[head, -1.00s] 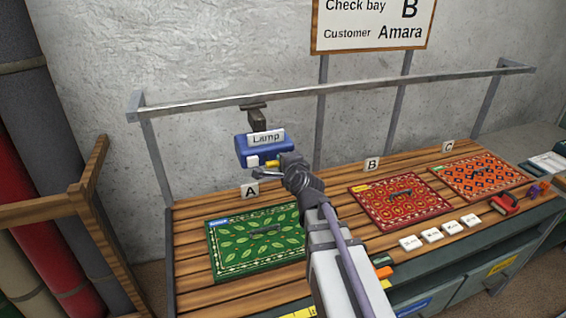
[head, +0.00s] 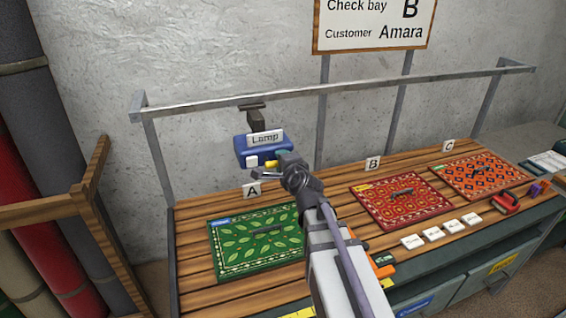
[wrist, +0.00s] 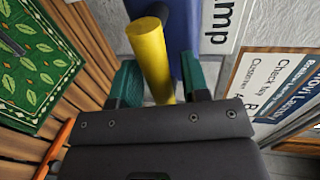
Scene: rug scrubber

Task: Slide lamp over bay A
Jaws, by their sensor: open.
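The blue lamp (head: 262,147), labelled "Lamp", hangs from the grey rail (head: 330,94) above bay A. Its yellow handle (head: 271,164) points out toward me. In the wrist view the yellow handle (wrist: 153,62) lies between my two green fingertips, with the lamp's blue body (wrist: 182,30) beyond. My gripper (head: 272,165) is open around the handle; the wrist view shows the fingers (wrist: 158,84) apart on either side. Bay A's sign (head: 252,190) stands behind a green leaf-patterned rug (head: 258,243). My forearm hides part of the bench right of that rug.
Bay B holds a red rug (head: 400,200) and bay C an orange rug (head: 480,175). Several white tiles (head: 432,233) and a red tool (head: 507,202) lie near the bench front. A sign (head: 375,25) reads "Check bay B". A wooden rack (head: 60,210) stands left.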

